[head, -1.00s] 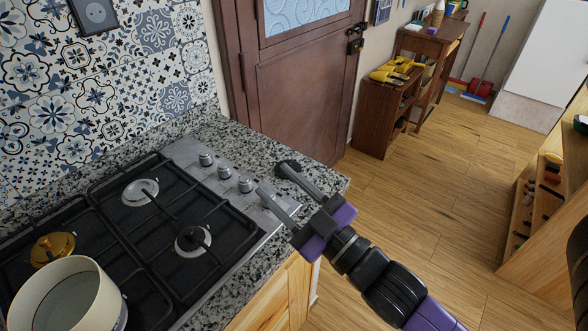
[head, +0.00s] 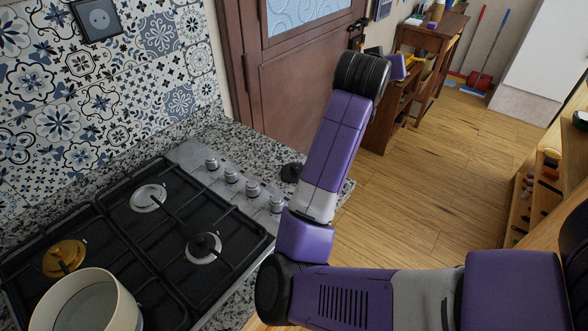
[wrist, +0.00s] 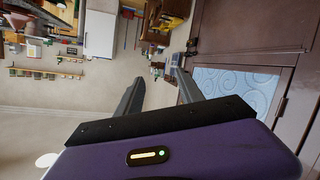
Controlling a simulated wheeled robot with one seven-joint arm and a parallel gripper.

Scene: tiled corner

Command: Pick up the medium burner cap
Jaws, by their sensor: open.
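A small round black cap (head: 291,172) lies on the granite counter, right of the hob knobs; I take it to be the burner cap. My gripper (wrist: 160,77) is open, with nothing between its fingers in the wrist view. It points out into the room, well away from the cap. In the head view my gripper is mostly hidden behind my raised arm. The back burner (head: 148,197) shows a pale top, and a brass-coloured burner (head: 63,257) stands at the left.
A cream pot (head: 85,303) stands on the front left of the hob. Several knobs (head: 253,188) line the hob's right side. A brown door (head: 285,95) is behind the counter, and it fills the right of the wrist view (wrist: 240,35). Open wooden floor (head: 430,185) lies to the right.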

